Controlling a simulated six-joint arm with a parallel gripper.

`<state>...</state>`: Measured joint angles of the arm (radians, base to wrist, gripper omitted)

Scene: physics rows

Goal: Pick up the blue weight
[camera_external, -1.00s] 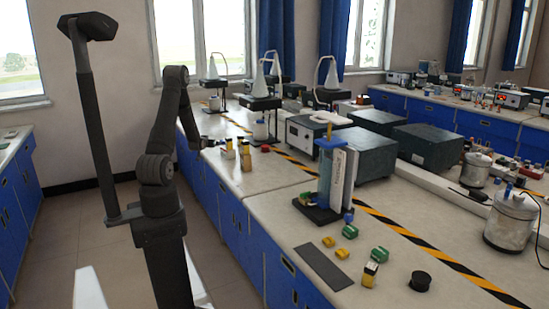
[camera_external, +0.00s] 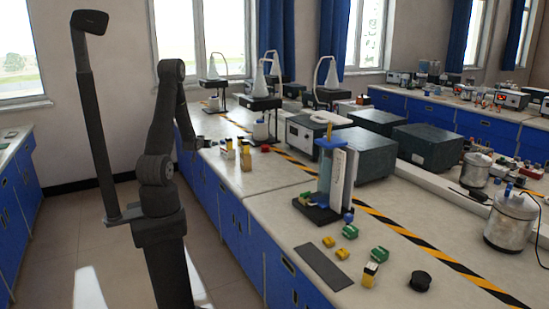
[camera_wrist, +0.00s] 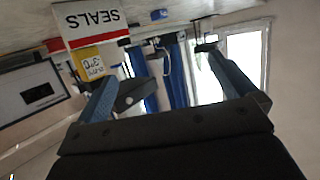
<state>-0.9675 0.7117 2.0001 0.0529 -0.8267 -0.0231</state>
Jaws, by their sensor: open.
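I cannot make out for certain which object is the blue weight. A small blue piece (camera_external: 348,216) sits on the bench beside the foot of the clear cylinder stand in the external view. In the wrist view, which looks upside down, a small blue object (camera_wrist: 159,14) lies on the bench beyond my fingers, too small to identify.
A box marked SEALS (camera_wrist: 90,20) stands near my left finger in the wrist view. The clear cylinder stand (camera_external: 326,178), green blocks (camera_external: 379,254), a black spool (camera_external: 420,280) and a dark mat (camera_external: 323,266) occupy the near bench.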

